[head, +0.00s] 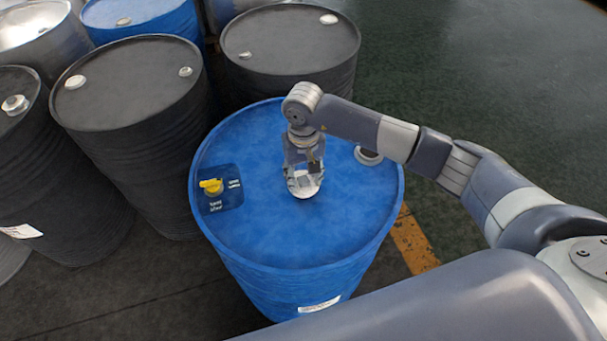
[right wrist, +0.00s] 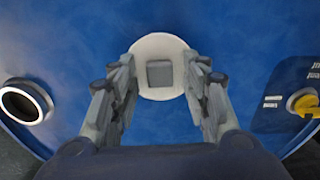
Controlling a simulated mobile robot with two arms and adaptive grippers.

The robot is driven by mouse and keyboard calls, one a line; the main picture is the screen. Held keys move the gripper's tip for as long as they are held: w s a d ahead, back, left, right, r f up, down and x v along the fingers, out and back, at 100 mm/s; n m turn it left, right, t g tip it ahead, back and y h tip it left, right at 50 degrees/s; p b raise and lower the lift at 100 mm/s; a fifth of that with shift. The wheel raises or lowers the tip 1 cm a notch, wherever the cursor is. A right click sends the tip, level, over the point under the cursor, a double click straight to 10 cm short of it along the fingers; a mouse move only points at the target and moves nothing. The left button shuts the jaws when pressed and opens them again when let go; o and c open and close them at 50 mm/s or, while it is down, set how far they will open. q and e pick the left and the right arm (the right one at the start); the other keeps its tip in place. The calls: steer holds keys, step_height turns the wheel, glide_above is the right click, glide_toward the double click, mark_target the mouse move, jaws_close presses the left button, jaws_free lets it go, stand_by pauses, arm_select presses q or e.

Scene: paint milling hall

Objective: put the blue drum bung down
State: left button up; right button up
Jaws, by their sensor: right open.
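The blue drum (head: 270,240) stands upright in the middle of the head view. The bung (head: 303,187) is a pale round disc that appears to lie on its lid; in the right wrist view it (right wrist: 148,87) shows a grey square in its middle. My right gripper (head: 303,172) is over the bung, pointing down. In the right wrist view its fingers (right wrist: 160,78) are open, one on each side of the disc; whether they touch it is unclear. A pale-rimmed bung hole (head: 368,156), dark inside in the right wrist view (right wrist: 24,101), is near the lid's right edge. My left gripper is out of view.
A yellow fitting (head: 211,186) sits on a dark label pad (head: 223,198) at the lid's left. Dark drums (head: 130,90) (head: 290,45) and another blue drum (head: 140,15) crowd behind and left. The floor at right is open, with a yellow stripe (head: 412,245).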

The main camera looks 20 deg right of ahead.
mark_target(304, 180)
steer(key=shift+r, duration=0.25)
step_height(304, 180, up, 12)
steer(key=b, duration=0.4)
steer(key=shift+f, duration=0.15)
